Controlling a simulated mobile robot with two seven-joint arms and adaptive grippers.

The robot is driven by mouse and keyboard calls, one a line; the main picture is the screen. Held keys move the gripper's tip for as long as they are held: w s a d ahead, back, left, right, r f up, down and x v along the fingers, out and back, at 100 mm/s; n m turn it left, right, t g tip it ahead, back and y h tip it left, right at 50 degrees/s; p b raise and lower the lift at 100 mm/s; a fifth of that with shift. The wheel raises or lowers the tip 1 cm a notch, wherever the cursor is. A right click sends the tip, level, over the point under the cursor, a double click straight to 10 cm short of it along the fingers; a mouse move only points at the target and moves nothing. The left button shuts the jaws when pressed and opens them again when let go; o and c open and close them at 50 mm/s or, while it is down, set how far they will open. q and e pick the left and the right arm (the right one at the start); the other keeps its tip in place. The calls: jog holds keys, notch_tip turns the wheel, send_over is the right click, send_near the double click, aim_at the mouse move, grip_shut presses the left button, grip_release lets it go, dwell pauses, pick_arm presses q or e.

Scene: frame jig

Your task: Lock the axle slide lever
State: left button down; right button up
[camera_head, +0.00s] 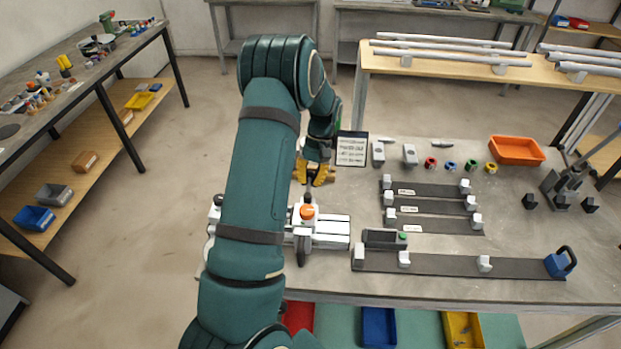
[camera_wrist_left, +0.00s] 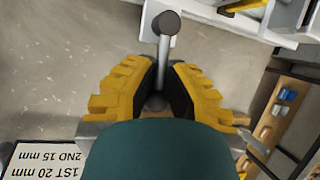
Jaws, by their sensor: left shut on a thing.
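The axle slide jig (camera_head: 325,232) is a pale metal fixture with an orange knob (camera_head: 307,212) at the table's left end, partly hidden behind my left arm. My left gripper (camera_head: 316,176), with yellow fingers, is just behind the jig. In the left wrist view the gripper (camera_wrist_left: 163,82) is shut on a grey lever (camera_wrist_left: 164,55). The lever's rod runs up between the dark finger pads to a round dark end. Its lower part is hidden between the fingers, and I cannot tell whether it is locked. My right gripper is not in view.
A printed card (camera_head: 352,149) stands right of the gripper. Dark rails with pale blocks (camera_head: 430,189), a long rail with a blue clamp (camera_head: 558,264) and an orange bin (camera_head: 516,150) occupy the table to the right. Open floor lies to the left.

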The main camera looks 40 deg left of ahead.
pick_arm(q)
jog(key=shift+w+a+r, duration=0.15)
jog(key=shift+w+a, duration=0.05)
jog(key=shift+a, duration=0.1)
jog(key=c, duration=1.1)
grip_release()
jog(key=shift+o, duration=0.3)
jog(key=shift+f, duration=0.2)
jog(key=shift+d+r, duration=0.1)
jog(key=v, duration=1.2)
jog(key=shift+s, duration=0.1)
